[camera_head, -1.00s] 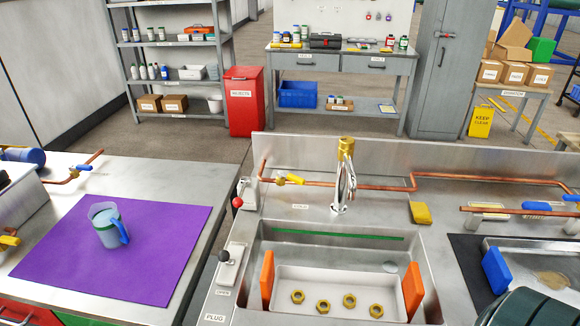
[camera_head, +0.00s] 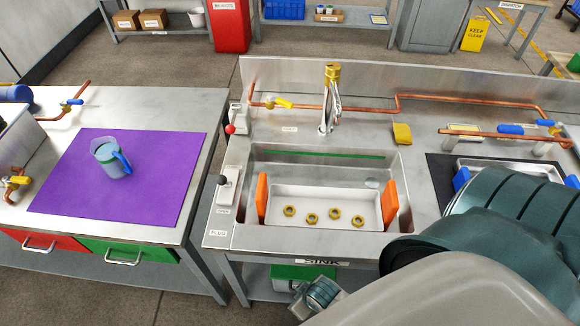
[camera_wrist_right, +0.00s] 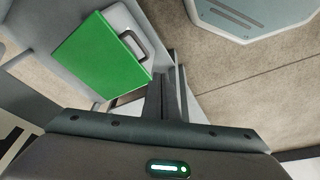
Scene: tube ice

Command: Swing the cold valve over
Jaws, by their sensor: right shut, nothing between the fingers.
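Several lever valves are in the head view, and I cannot read which is the cold one. A yellow-handled valve (camera_head: 283,104) sits on the copper pipe behind the sink, left of the tap (camera_head: 328,98), above a small unreadable label. A blue-handled valve (camera_head: 72,102) is on the left counter's pipe, and another blue handle (camera_head: 511,129) is at right. My right gripper (camera_wrist_right: 167,88) is shut and empty in the wrist view, pointing past a green front with a handle. In the head view my right arm covers the lower right; its fingers are not clear. My left gripper is not in view.
The sink (camera_head: 246,238) holds a white tray with several brass nuts and two orange blocks. A red-knobbed lever (camera_head: 231,129) and a black-knobbed lever (camera_head: 223,181) stand left of it. A jug (camera_head: 108,161) stands on a purple mat (camera_head: 75,198). A yellow sponge (camera_head: 402,134) lies right of the tap.

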